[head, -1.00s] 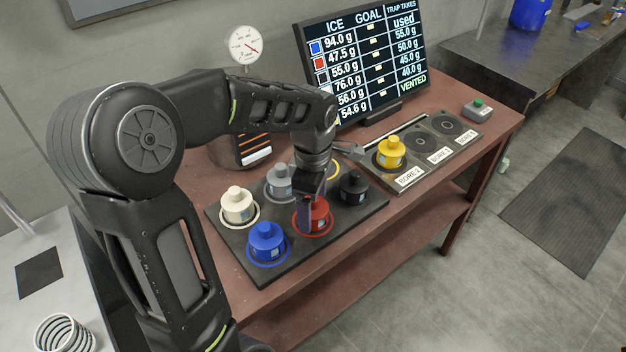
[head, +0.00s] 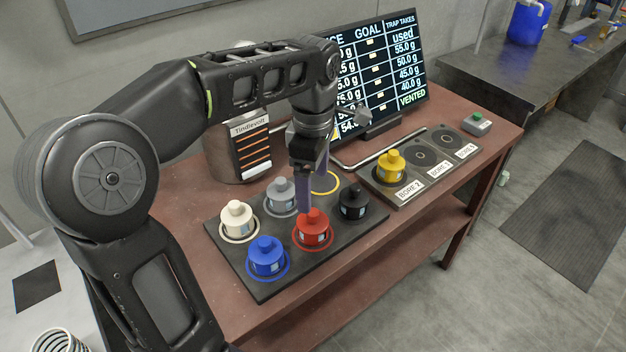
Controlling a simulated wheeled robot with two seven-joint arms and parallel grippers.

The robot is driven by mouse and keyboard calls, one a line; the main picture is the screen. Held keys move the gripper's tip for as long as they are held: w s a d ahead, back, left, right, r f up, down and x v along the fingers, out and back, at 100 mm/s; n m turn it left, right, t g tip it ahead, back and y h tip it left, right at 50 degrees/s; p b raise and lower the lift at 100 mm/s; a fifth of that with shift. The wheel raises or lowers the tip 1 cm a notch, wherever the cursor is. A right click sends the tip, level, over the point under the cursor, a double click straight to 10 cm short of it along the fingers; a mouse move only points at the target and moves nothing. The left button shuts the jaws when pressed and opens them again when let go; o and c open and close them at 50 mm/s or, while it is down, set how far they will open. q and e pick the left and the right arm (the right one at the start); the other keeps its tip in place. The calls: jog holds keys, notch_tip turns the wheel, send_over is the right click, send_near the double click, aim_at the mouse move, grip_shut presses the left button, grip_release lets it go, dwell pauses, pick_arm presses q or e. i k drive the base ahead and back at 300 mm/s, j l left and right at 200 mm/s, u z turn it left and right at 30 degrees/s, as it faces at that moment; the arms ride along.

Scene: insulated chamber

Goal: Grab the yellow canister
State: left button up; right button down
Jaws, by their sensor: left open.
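The yellow canister (head: 390,167) stands upright on the BORE 2 position of the grey bore plate (head: 408,199), at the right of the table. My left gripper (head: 310,195) points down over the black tray, behind and above the red canister (head: 313,232). It is open and nothing shows between its fingers. It is to the left of the yellow canister and apart from it. The yellow ring (head: 325,183) on the tray is empty. My right gripper is not in view.
The black tray (head: 262,293) also holds white (head: 237,221), blue (head: 267,258), grey (head: 281,196) and black (head: 353,200) canisters. A screen (head: 390,70), a Tindievolt device (head: 235,150) and a metal rod stand behind. A green-button box (head: 478,124) is at the right.

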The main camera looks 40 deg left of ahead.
aim_at(390, 167)
jog(key=i+l, duration=0.15)
jog(key=i, duration=0.3)
jog(key=i+l, duration=0.1)
jog(key=i, duration=0.35)
